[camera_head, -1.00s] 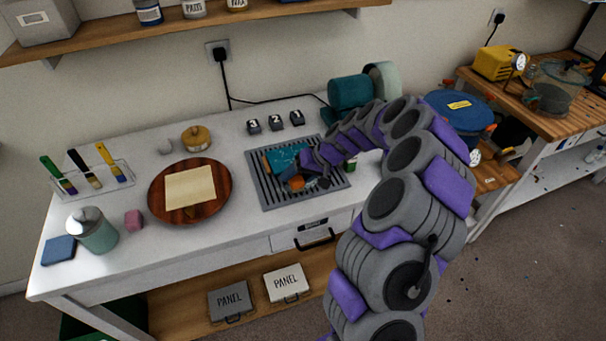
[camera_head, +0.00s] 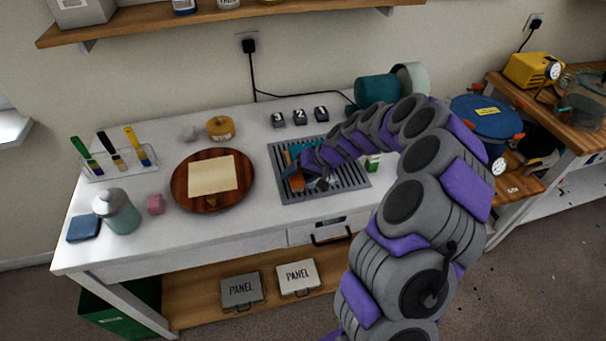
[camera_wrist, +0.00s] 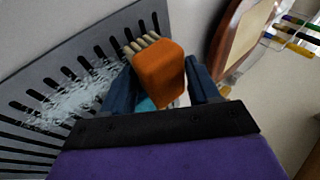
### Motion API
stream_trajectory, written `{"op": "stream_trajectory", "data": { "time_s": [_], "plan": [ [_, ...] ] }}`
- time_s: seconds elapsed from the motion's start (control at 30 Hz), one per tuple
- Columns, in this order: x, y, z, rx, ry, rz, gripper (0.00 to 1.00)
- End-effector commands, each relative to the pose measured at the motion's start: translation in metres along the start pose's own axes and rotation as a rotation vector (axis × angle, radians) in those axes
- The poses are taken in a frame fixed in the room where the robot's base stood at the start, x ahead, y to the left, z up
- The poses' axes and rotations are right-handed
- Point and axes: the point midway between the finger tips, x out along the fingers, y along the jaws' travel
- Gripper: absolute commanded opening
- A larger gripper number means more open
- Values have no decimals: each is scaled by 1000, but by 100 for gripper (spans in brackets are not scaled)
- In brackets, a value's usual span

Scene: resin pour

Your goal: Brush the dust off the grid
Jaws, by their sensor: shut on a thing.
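The grey slotted grid (camera_head: 349,181) is set in the white bench top, and its dark slots also show in the wrist view (camera_wrist: 20,125). Pale dust (camera_wrist: 75,98) lies scattered across its bars in the wrist view. My gripper (camera_wrist: 160,88) is shut on a brush (camera_wrist: 159,72) with an orange body and a row of tan bristles. The bristles are at the grid's edge; I cannot tell whether they touch it. In the head view my gripper (camera_head: 298,174) is low over the grid's left part, and my arm hides some of the grid. A teal piece (camera_head: 311,147) shows beside it.
A round wooden board (camera_head: 180,187) with a pale sheet lies left of the grid. Three numbered dark blocks (camera_head: 299,117) stand behind it. A small green-and-white item (camera_head: 373,161) is close on the right. A brush rack (camera_head: 120,165) and a jar (camera_head: 122,215) stand further left.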

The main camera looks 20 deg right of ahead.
Motion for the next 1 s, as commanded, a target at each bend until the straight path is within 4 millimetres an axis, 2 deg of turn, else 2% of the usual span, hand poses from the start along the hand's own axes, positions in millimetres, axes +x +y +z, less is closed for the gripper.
{"op": "stream_trajectory", "data": {
  "time_s": [0.33,1.0],
  "plan": [
    [-4,-3,-2,0,1,0,36],
    [-48,-34,-14,0,0,0,36]
  ]
}}
